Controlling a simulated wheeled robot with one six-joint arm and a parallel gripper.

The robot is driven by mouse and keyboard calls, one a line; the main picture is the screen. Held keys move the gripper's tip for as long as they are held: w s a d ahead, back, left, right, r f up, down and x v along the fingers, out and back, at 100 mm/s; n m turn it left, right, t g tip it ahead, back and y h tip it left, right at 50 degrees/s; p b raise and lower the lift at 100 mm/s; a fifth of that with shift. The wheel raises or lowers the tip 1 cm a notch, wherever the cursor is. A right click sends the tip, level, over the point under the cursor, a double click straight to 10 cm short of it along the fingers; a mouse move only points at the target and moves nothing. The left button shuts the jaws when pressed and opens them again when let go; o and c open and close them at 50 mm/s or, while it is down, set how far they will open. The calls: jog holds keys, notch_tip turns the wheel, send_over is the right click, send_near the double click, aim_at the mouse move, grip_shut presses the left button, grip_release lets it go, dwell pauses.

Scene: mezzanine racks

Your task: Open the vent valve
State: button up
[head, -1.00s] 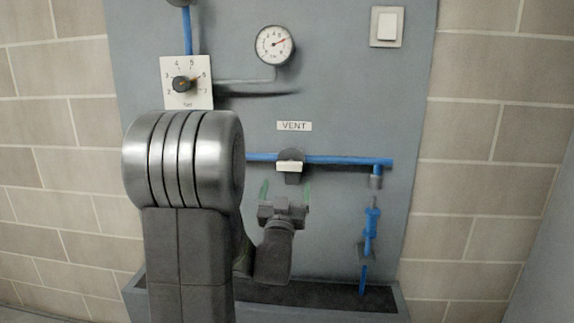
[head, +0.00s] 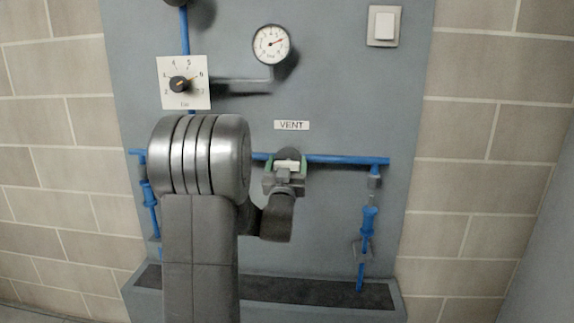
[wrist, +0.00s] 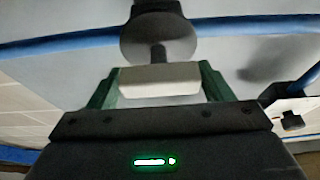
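The vent valve's white handle (head: 288,163) sits on the blue pipe below the VENT label (head: 292,125). It is a level bar and also shows in the wrist view (wrist: 160,81), on a short stem in front of a dark round valve body (wrist: 158,38). My gripper (head: 287,167) is at the handle, with one green finger at each end of it. In the wrist view the handle fills the space between the fingers (wrist: 160,83), which look closed against its ends. My forearm hides part of the pipe in the head view.
A round gauge (head: 271,44) with a red needle and a numbered dial (head: 182,84) are on the grey panel above. A light switch (head: 383,27) is at upper right. Blue fittings (head: 368,220) hang at both pipe ends above a trough (head: 330,292).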

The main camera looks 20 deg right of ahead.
jog(key=c, duration=0.6)
